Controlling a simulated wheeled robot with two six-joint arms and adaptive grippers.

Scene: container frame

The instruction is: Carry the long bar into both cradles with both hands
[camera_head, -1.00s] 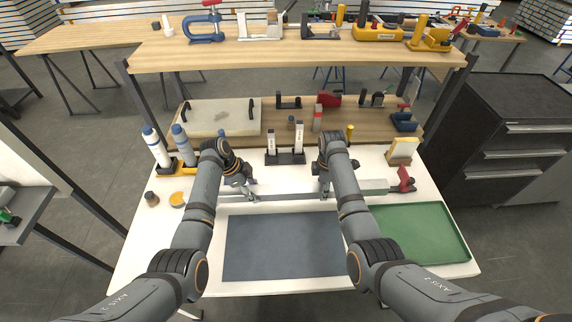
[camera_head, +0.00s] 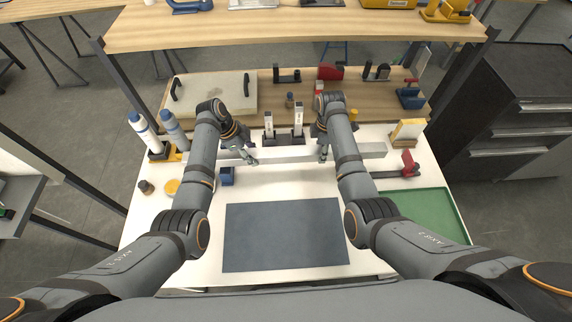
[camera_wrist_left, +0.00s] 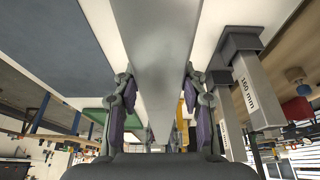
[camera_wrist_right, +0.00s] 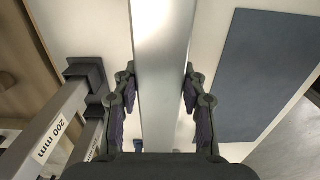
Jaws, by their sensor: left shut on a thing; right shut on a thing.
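The long grey bar (camera_head: 285,154) runs left to right across the back of the white table. My left gripper (camera_head: 250,157) is shut on its left part and my right gripper (camera_head: 323,153) on its right part. The bar looks about level and raised off the table. In the left wrist view the bar (camera_wrist_left: 155,45) lies between the fingers; in the right wrist view the bar (camera_wrist_right: 163,60) does too. Two black U-shaped holders, left (camera_head: 287,75) and right (camera_head: 377,72), stand on the wooden board behind; I cannot tell whether they are the cradles.
Two upright labelled blocks (camera_head: 298,118) stand close behind the bar. Bottles (camera_head: 145,131) stand at left. A small blue block (camera_head: 227,177) and a red-ended tool (camera_head: 408,165) sit in front of the bar. The dark mat (camera_head: 284,236) is clear.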

